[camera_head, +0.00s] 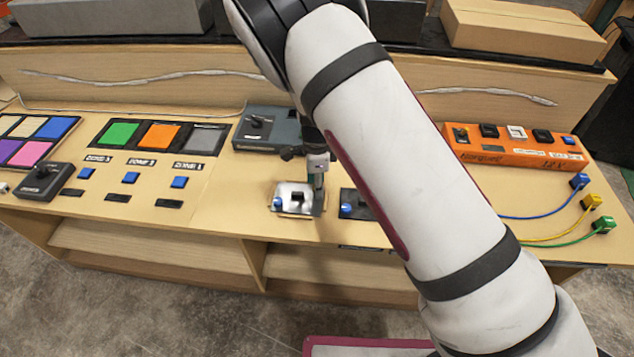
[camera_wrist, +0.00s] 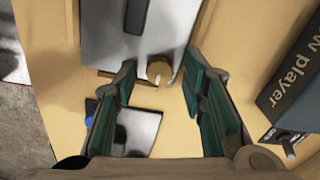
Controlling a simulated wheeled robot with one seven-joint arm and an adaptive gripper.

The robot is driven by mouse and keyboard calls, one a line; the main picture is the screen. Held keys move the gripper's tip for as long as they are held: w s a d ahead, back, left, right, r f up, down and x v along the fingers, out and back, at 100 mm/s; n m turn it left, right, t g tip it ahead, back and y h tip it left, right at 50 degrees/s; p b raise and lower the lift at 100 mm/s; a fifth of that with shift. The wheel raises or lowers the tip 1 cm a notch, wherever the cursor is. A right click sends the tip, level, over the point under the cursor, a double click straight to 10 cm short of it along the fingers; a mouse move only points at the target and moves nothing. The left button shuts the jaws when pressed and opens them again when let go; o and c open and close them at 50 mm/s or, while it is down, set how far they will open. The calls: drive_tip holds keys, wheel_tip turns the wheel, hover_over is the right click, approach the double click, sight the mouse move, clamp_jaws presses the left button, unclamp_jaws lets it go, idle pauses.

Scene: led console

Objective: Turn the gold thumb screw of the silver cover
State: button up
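The silver cover (camera_wrist: 150,38) fills the top of the wrist view, with a dark slot in it. Its gold thumb screw (camera_wrist: 159,70) sits at the cover's near edge. In the head view the silver cover (camera_head: 288,206) lies on the table beneath my gripper (camera_head: 318,181), and I cannot make out the screw there. In the wrist view my gripper (camera_wrist: 160,76) is open, with one green-padded fingertip on each side of the screw. There is a visible gap between the screw and each finger. The gripper holds nothing.
A dark plate with a blue knob (camera_head: 346,207) lies just right of the cover. A grey-blue player box (camera_head: 268,131) stands behind, close to my gripper. An orange power strip (camera_head: 515,146) and cables are at right. Coloured panels (camera_head: 160,135) and switches are at left.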

wheel_tip(320, 180, up, 12)
idle(0.8)
idle(0.3)
drive_tip(key=s+d+r+n+t+y, duration=0.1)
drive_tip(key=s+d+r+n, duration=0.4)
drive_tip(key=r, duration=0.5)
drive_tip(key=s+d+r+n+y, duration=0.2)
drive_tip(key=s+d+r, duration=0.4)
drive_tip(key=d+r, duration=0.3)
drive_tip(key=s+d+r+n+t+h, duration=0.1)
drive_tip(key=s+d+n, duration=0.3)
drive_tip(key=s, duration=0.5)
drive_tip(key=s+d+r+n+t+h, duration=0.2)
drive_tip(key=s+d+r+n, duration=0.2)
drive_tip(key=s, duration=0.5)
drive_tip(key=shift+d+r+n+t, duration=0.3)
drive_tip(key=shift+r+n, duration=0.05)
drive_tip(key=shift+n, duration=0.15)
